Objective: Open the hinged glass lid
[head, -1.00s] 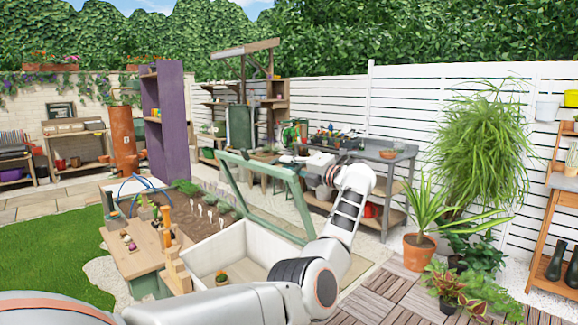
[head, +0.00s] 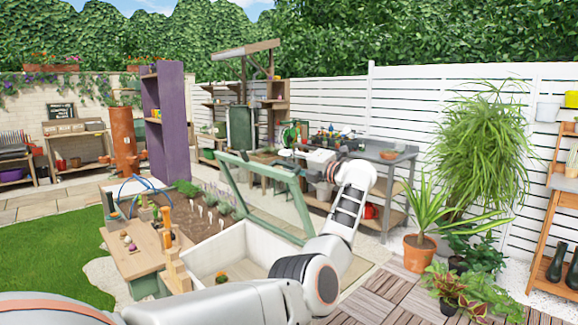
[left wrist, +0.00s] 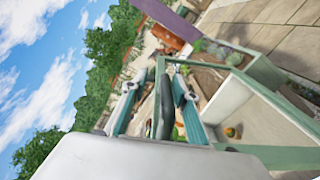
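The hinged glass lid (head: 262,194) is a pale green frame around a clear pane. It stands raised and tilted over the white-walled box (head: 203,262); its green frame also shows in the left wrist view (left wrist: 262,72). My left gripper (head: 304,157) is at the upper right corner of the lid in the head view, small and partly hidden by my wrist. In the left wrist view the two fingers of my left gripper (left wrist: 158,80) stand apart, with a dark narrow shape between them that I cannot identify. Whether they touch the lid is unclear. My right gripper is out of view.
A small potted plant (head: 221,278) stands inside the box. A wooden bench (head: 140,255) and a planted bed (head: 190,222) lie to its left. A grey potting table (head: 385,158) stands behind my arm. A large terracotta pot (head: 419,252) stands on the right.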

